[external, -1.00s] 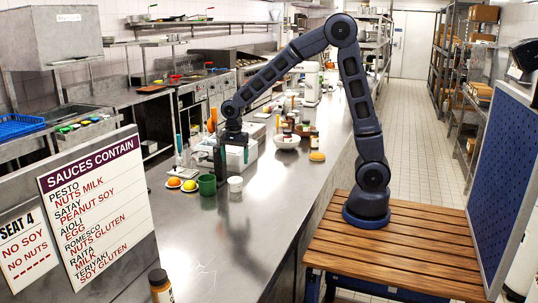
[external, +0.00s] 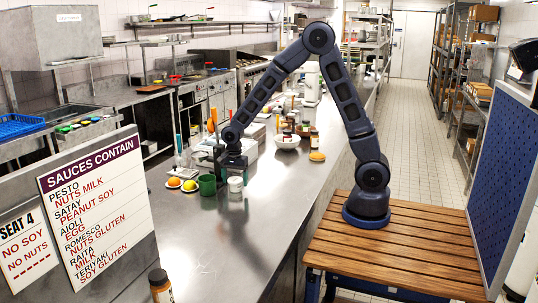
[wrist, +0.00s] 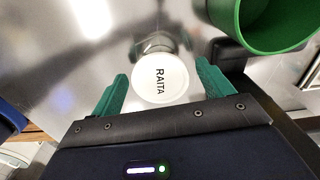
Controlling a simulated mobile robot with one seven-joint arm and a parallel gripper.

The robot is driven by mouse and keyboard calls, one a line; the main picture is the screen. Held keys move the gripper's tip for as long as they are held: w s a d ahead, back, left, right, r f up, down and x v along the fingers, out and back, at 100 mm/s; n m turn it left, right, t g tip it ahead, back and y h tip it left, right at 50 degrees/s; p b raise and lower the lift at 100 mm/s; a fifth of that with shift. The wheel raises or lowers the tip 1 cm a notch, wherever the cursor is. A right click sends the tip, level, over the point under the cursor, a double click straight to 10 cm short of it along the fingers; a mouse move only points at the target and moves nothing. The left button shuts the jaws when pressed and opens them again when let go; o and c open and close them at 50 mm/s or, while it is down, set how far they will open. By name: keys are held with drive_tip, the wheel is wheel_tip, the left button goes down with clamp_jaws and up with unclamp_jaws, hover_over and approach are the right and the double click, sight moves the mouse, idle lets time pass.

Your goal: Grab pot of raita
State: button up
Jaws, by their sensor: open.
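The pot of raita (wrist: 160,78) has a round white lid with the word RAITA in the wrist view. It stands on the steel counter, and in the external view it is the small white pot (external: 236,184) right of a green cup. My gripper (wrist: 160,88) is open, with its green fingers on either side of the pot's near part in the wrist view. I cannot tell whether the fingers touch it. In the external view my gripper (external: 235,172) is just above the pot.
The green cup (external: 207,185) stands close to the pot; its rim shows at the wrist view's top right (wrist: 262,45). Plates with orange and yellow items (external: 182,183) lie to its left. A white bowl (external: 287,142) and jars stand behind. The counter's front (external: 215,245) is mostly clear.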

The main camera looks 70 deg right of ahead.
drive_tip(key=shift+f, duration=0.4)
drive_tip(key=c, duration=0.9)
drive_tip(key=shift+r, duration=0.1)
drive_tip(key=shift+c, duration=0.2)
